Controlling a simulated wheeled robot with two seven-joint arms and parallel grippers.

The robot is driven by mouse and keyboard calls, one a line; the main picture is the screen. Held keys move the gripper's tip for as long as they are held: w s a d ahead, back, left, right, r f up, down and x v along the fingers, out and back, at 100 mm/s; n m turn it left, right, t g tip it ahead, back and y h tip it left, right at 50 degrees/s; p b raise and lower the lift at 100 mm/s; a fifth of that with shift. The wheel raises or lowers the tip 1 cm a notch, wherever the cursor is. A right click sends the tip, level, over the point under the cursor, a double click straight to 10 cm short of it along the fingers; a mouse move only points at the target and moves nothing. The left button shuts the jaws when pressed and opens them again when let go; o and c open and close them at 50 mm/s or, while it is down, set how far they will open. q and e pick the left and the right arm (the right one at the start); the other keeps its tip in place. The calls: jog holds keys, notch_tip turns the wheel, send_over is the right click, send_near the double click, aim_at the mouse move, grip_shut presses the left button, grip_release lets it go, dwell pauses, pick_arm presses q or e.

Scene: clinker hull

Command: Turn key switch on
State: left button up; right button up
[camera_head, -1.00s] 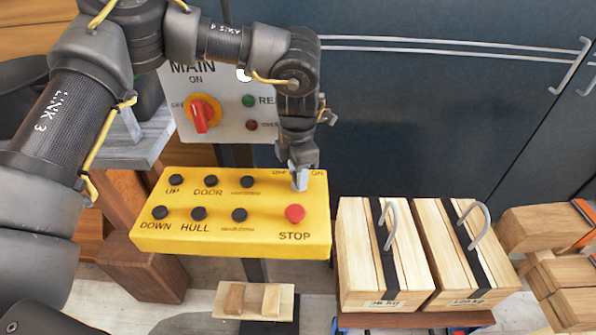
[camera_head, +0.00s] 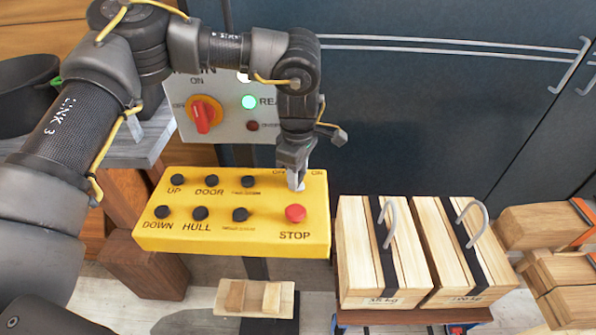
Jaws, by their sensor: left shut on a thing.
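The yellow control box (camera_head: 262,239) stands in the middle of the head view, with several black buttons and a red STOP button (camera_head: 295,213). The key switch (camera_head: 296,186) is at its upper right, between the OFF and ON labels, and is mostly hidden by the gripper. My left gripper (camera_head: 296,178) points down from above and is shut on the key switch. My right gripper is not in view.
Two strapped wooden weight blocks (camera_head: 385,290) with metal handles stand at the right of the box. More timber (camera_head: 540,235) lies at far right. A small wooden tray (camera_head: 256,298) is below the box. A dark cabinet (camera_head: 440,110) fills the back.

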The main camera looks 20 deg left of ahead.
aim_at(299, 176)
pick_arm(q)
jog(key=shift+m, duration=0.6)
jog(key=o, duration=1)
jog(key=shift+r, duration=0.55)
notch_tip(299, 176, up, 10)
jog(key=b, duration=0.1)
jog(key=shift+b, duration=0.4)
jog(key=shift+d+f, duration=0.15)
